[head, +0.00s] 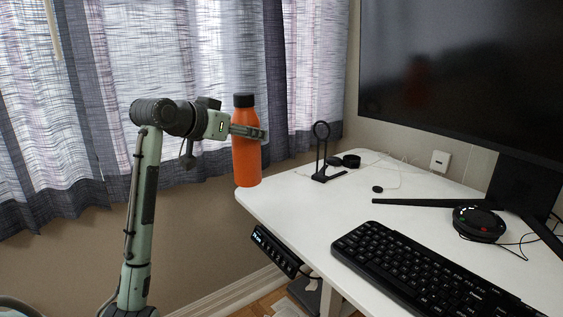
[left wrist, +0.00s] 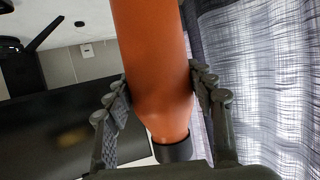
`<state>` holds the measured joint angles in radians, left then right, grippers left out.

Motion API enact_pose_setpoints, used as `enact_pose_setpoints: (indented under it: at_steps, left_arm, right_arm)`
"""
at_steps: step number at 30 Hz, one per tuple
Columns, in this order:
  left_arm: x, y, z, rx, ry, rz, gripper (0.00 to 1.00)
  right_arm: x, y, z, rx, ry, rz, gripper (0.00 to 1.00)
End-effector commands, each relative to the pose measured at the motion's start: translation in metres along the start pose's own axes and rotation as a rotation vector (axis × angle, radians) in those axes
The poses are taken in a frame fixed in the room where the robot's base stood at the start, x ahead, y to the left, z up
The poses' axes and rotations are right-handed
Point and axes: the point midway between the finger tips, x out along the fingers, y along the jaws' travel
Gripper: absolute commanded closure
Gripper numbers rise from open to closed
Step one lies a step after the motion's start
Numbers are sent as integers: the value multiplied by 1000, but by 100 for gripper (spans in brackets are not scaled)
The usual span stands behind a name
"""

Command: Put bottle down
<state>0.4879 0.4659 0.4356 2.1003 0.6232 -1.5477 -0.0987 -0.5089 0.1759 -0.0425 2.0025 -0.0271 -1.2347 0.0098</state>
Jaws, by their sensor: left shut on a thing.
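An orange bottle (head: 246,160) with a black cap stands upright in the air in the head view, beside the left rear corner of the white desk (head: 290,200). My left gripper (head: 262,133) is shut on the bottle's upper part. In the left wrist view the bottle (left wrist: 155,60) runs between the two fingers of the gripper (left wrist: 160,95), with its black cap toward the bottom of the picture. Whether the bottle's base is over the desk or just outside its edge is hard to tell. My right gripper is not in view.
A black stand (head: 321,155) and small dark round items (head: 351,161) sit toward the back of the desk. A keyboard (head: 415,270), a round black device (head: 479,223) and a large monitor (head: 470,70) occupy the right. The left part of the desktop is clear. Curtains (head: 150,80) hang behind.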

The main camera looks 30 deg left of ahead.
Motion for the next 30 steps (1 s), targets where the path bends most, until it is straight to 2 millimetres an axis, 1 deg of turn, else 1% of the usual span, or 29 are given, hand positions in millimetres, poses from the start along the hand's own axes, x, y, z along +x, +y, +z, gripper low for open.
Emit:
enact_pose_setpoints:
  at_steps: [1, 6, 9, 12, 17, 20, 24, 27, 30]
  left_arm:
    - [12, 4, 0, -2, 5, 3, 100]
    - [50, 11, 5, -3, 7, 2, 100]
    - [68, 14, 8, -1, 7, 1, 100]
    - [81, 16, 10, -1, 8, 0, 100]
    - [89, 18, 12, 1, 8, -1, 100]
    - [92, 18, 20, 1, 7, -1, 100]
    - [99, 18, 38, -1, 5, 0, 100]
    - [103, 18, 47, -1, 7, 0, 100]
    - [103, 18, 48, 1, 9, -1, 100]
  right_arm:
    - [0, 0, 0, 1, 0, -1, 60]
    - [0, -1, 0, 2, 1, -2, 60]
    - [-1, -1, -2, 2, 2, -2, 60]
    - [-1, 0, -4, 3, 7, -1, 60]
    - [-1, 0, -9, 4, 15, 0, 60]
    - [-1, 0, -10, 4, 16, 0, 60]
    - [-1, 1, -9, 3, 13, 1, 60]
    - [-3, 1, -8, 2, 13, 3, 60]
    - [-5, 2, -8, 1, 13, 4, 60]
